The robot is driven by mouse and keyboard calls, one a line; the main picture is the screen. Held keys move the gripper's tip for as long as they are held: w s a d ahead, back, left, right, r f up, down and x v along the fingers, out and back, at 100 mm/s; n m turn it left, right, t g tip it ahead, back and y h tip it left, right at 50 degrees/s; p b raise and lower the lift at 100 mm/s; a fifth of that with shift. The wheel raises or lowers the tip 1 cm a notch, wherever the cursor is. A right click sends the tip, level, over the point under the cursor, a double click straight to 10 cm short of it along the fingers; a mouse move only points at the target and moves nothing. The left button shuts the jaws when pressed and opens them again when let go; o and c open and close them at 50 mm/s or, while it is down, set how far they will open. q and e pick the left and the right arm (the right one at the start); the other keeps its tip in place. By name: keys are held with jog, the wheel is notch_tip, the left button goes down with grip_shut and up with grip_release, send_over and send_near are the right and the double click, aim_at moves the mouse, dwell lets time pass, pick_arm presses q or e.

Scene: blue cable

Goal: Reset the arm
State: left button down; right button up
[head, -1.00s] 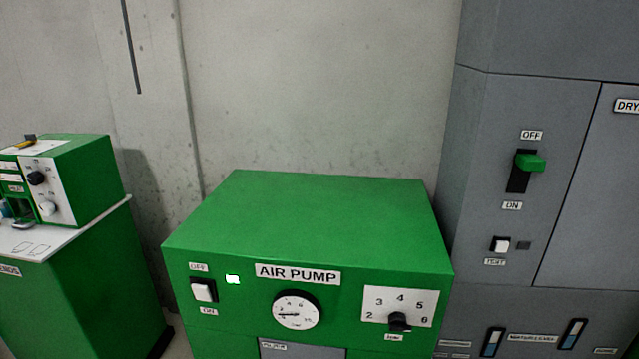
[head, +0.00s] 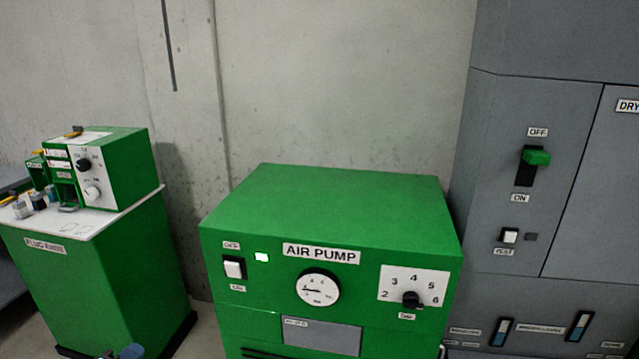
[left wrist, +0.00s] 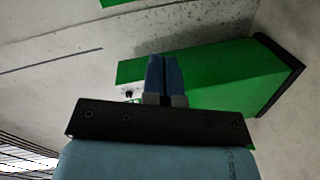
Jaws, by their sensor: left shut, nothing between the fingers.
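My left gripper shows in the left wrist view (left wrist: 164,65) with its two blue fingers together and nothing between them. In the head view only a small blue part of it (head: 131,351) shows at the bottom edge, in front of the green cabinet at the left. Behind the fingers in the left wrist view is a green cabinet on a concrete floor. The rest of my left arm is hidden in the head view. My right gripper is in neither view.
The green air pump (head: 335,215) stands in the middle, with a switch, gauge and dial. A green cabinet (head: 100,275) with a white top carries a small green machine (head: 125,165) at the left. A tall grey dryer (head: 560,60) stands at the right. Floor shows between cabinet and pump.

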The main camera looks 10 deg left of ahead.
pick_arm(q)
jog(key=s+d+f+m+g+h, duration=0.1)
jog(key=s+d+f+m+g, duration=0.3)
jog(key=s+d+m, duration=0.5)
jog(key=s+d+f+m+g, duration=0.2)
jog(key=s+d+f+m, duration=0.45)
jog(key=s+m, duration=0.45)
jog(key=w+d+r+n, duration=0.2)
jog(key=d+n, duration=0.2)
jog(key=d, duration=0.7)
notch_tip(320, 180, up, 17)
jog(key=a+p, duration=0.1)
jog(key=p, duration=2.2)
jog(key=shift+s+a+r+t, duration=0.15)
jog(key=shift+s+t, duration=0.25)
jog(key=shift+s, duration=0.05)
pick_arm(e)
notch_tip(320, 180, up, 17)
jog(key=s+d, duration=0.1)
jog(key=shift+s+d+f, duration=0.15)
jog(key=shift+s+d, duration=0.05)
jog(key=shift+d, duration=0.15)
